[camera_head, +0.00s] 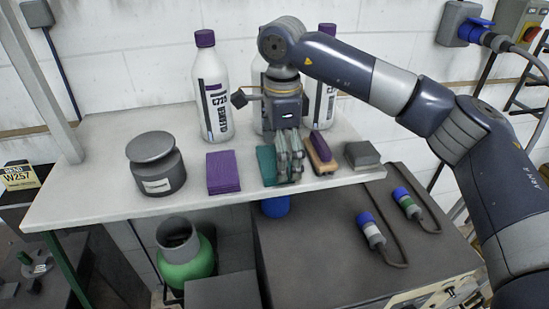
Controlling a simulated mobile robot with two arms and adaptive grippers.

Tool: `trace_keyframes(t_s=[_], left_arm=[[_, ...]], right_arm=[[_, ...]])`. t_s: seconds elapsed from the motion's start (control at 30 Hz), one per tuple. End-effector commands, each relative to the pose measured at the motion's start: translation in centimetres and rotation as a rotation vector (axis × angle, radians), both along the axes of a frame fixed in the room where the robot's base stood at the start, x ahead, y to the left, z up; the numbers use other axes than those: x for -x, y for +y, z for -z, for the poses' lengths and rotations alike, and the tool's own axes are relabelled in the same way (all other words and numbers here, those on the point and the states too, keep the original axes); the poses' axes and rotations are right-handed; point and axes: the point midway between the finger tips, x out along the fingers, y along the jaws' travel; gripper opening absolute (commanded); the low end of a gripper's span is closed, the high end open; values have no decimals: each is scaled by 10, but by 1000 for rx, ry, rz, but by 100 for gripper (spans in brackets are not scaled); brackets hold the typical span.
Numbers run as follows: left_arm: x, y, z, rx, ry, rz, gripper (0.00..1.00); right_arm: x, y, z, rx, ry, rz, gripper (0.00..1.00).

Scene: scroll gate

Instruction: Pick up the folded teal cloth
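The folded teal cloth (266,166) lies on the pale shelf top (120,196), between a folded purple cloth and a brush-like block. My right gripper (290,170) points down at the teal cloth and hides its right part. Its grey fingers look close together; whether they touch the cloth or stand apart above it I cannot tell. My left gripper is not in view.
The purple cloth (223,172) lies to the left, with a dark lidded pot (158,170) beyond it. The purple-topped block (320,150) and a grey block (361,156) sit close on the right. White bottles (212,95) stand behind. The shelf's left front is clear.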

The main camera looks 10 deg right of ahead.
Motion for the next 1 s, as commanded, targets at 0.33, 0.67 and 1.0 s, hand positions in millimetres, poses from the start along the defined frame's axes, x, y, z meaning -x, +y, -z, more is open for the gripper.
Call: trace_keyframes(t_s=[0.33,0.67,1.0], left_arm=[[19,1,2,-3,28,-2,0],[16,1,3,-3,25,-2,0],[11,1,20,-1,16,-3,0]], right_arm=[[0,0,0,0,0,0,69],[0,0,0,0,-1,0,69],[-1,1,-24,-1,-4,0,69]])
